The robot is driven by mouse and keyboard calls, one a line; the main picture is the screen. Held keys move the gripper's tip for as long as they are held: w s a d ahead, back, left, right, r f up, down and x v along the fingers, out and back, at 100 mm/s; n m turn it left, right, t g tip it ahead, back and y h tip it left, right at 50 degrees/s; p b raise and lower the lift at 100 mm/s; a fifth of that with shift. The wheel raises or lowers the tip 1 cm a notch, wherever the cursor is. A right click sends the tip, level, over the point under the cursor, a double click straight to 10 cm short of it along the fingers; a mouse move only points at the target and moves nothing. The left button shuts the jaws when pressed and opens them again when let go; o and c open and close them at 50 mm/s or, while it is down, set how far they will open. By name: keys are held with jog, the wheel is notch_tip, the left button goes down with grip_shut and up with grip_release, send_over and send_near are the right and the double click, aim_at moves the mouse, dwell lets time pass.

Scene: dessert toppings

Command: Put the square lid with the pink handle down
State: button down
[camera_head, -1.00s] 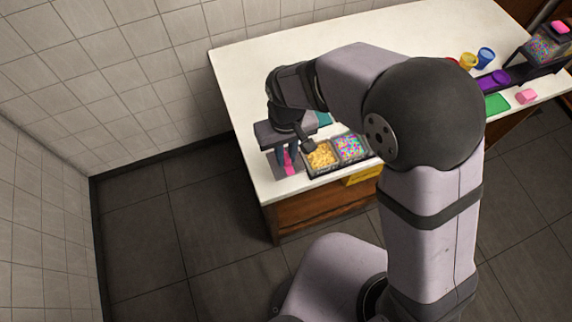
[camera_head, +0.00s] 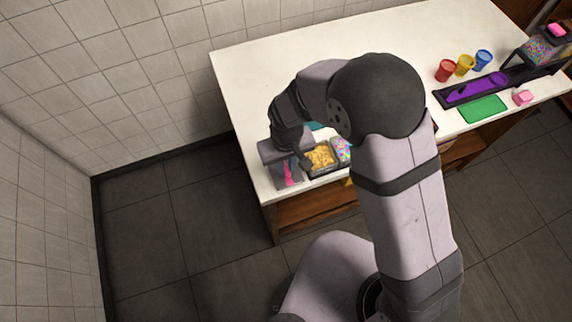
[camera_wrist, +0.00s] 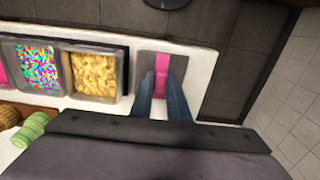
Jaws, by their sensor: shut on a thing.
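The square lid (camera_wrist: 148,60) is grey with a pink handle (camera_wrist: 161,78). In the wrist view it lies at or just above the white counter, right beside the container of yellow pieces; I cannot tell if it touches the counter. My gripper (camera_wrist: 160,100) is shut on the pink handle, with a finger on each side of it. In the head view my gripper (camera_head: 287,172) is at the counter's near left corner, and the pink handle (camera_head: 288,171) shows between the fingers.
Containers of yellow pieces (camera_wrist: 96,74) and colourful sprinkles (camera_wrist: 36,64) stand in a row beside the lid. The counter's edge is close to the lid.

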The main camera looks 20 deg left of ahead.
aim_at(287, 169)
jog(key=shift+f, duration=0.1)
jog(key=shift+f, duration=0.15)
jog(key=c, duration=1.7)
grip_release()
notch_tip(287, 169, up, 12)
jog(key=b, duration=0.3)
jog(key=shift+r, duration=0.25)
